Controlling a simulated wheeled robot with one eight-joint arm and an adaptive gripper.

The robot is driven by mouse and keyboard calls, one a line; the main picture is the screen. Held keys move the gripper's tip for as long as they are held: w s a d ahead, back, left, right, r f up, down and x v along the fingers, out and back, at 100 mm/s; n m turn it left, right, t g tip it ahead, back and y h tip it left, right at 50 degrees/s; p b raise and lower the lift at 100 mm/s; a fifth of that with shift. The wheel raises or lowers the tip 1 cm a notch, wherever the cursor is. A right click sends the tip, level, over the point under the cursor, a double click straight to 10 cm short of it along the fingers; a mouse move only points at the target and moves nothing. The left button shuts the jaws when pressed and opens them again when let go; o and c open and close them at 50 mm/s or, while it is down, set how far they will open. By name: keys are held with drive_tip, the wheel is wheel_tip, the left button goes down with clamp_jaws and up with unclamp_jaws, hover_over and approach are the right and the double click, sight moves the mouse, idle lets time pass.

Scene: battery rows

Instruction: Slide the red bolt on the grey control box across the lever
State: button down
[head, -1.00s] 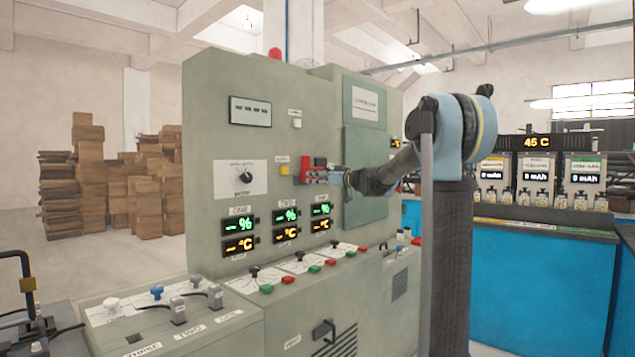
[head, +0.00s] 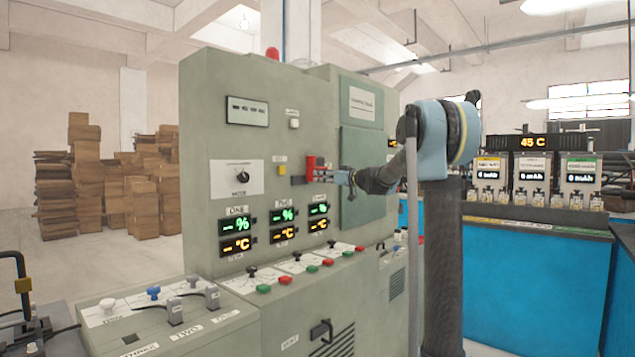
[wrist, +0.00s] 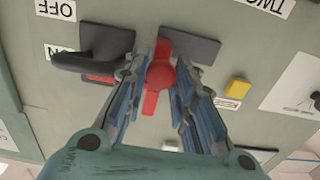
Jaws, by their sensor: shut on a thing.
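The grey control box (head: 215,130) is a tall cabinet in front of me. The red bolt (wrist: 159,82) has a round knob and a long flat bar in the wrist view. My gripper (wrist: 168,72) is shut on its knob, with one blue-grey finger on each side. In the head view my gripper (head: 326,176) is at the box face beside red parts (head: 311,166). The lever (wrist: 82,63) is black and lies left of the gripper in the wrist view, beside OFF and ON labels. A red piece (wrist: 98,78) shows beneath it. The fingers hide part of the bolt.
Dark plates (wrist: 192,46) flank the bolt. A yellow button (wrist: 238,90) is to the right in the wrist view. Below, in the head view, several knobs and buttons (head: 296,268) stick out of a sloping ledge. Boxes (head: 85,180) are stacked far left.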

drive_tip(key=shift+w+d, duration=0.15)
drive_tip(key=shift+w, duration=0.05)
drive_tip(key=c, duration=1.3)
unclamp_jaws()
drive_tip(key=shift+w, duration=0.1)
drive_tip(key=shift+s+d, duration=0.1)
drive_tip(key=shift+s, duration=0.1)
drive_tip(key=v, duration=1.1)
drive_tip(key=shift+s+d+f, duration=0.1)
drive_tip(key=shift+s+d, duration=0.1)
drive_tip(key=shift+d, duration=0.1)
